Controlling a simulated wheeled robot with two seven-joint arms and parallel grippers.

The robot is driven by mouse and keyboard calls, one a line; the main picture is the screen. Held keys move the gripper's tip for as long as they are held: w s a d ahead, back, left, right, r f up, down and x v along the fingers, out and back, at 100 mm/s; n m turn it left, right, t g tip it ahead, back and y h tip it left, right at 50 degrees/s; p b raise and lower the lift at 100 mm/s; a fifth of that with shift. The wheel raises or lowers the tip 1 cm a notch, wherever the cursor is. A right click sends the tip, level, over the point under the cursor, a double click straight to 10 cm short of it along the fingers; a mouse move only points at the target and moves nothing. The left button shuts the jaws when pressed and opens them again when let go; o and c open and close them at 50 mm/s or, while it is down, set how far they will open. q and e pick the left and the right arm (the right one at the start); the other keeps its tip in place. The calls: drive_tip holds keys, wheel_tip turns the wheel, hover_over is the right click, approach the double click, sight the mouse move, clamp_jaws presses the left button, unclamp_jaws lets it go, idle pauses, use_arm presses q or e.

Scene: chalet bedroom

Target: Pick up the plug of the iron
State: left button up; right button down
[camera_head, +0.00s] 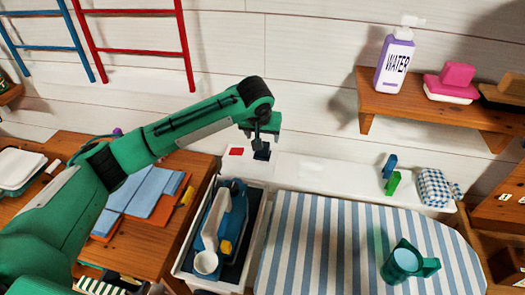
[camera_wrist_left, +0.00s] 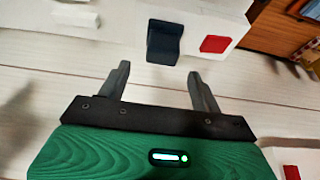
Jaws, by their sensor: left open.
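A small dark navy block, which looks like the plug (camera_head: 262,153), is on the white ledge by the wall. It also shows in the left wrist view (camera_wrist_left: 164,42), just beyond the fingertips and roughly between their lines. No cord can be made out on it. My left gripper (camera_head: 261,138) points down just above the plug; it is open and empty in the wrist view (camera_wrist_left: 157,72). A blue and white iron (camera_head: 232,215) lies in a white-rimmed tray (camera_head: 188,245) below. My right gripper is out of view.
A red square (camera_head: 236,151) lies left of the plug. Blue and green pegs (camera_head: 391,180) and a checked cloth (camera_head: 436,188) sit along the ledge. A wooden shelf (camera_head: 385,103) juts out at upper right.

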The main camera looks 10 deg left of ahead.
sight(262, 152)
use_arm(q)
drive_tip(key=x, duration=0.2)
drive_tip(key=s+p+x, duration=0.1)
drive_tip(key=x, duration=0.1)
drive_tip(key=shift+w+f, duration=0.2)
drive_tip(key=shift+f, duration=0.35)
drive_tip(key=c, duration=1.1)
drive_tip(key=shift+o, duration=0.2)
drive_tip(key=shift+r, duration=0.15)
